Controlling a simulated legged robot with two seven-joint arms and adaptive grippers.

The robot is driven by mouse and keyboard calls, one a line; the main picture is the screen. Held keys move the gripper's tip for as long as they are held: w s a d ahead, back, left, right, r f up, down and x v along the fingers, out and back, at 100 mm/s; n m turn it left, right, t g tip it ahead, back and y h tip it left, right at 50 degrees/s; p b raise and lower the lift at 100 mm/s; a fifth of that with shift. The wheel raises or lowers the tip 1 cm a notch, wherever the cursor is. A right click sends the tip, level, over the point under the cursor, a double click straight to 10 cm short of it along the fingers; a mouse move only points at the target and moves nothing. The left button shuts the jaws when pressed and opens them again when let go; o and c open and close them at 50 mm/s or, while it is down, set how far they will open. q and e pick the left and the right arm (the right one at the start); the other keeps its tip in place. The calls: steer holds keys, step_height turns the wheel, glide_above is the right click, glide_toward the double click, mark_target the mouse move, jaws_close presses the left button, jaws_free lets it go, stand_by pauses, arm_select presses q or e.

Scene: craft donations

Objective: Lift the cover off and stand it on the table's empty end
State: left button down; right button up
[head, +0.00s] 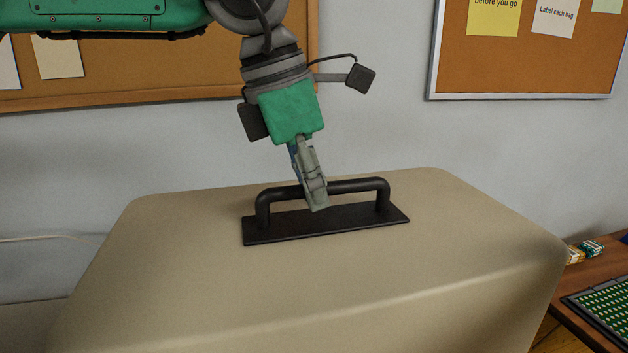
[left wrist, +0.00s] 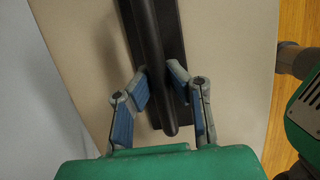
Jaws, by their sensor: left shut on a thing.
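The cover (head: 330,275) is a large beige box-like hood with rounded edges. It fills the lower part of the head view, and its top also shows in the left wrist view (left wrist: 230,70). A black bar handle (head: 345,187) on a flat black plate is fixed on its top. My left gripper (head: 312,190) comes down from above and is shut on the handle; in the left wrist view its blue-padded fingers sit on either side of the bar (left wrist: 150,60). The cover hides whatever is under it. My right gripper is not in view.
At the lower right, a brown wooden surface (head: 580,283) holds a dark tray of green pieces (head: 607,305) and small packets (head: 586,251). A wall with cork boards (head: 530,50) stands close behind. Wooden floor (left wrist: 290,25) shows beside the cover in the left wrist view.

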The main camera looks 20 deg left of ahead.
arm_select(q)
steer(key=shift+w+f, duration=0.1)
steer(key=shift+f, duration=0.2)
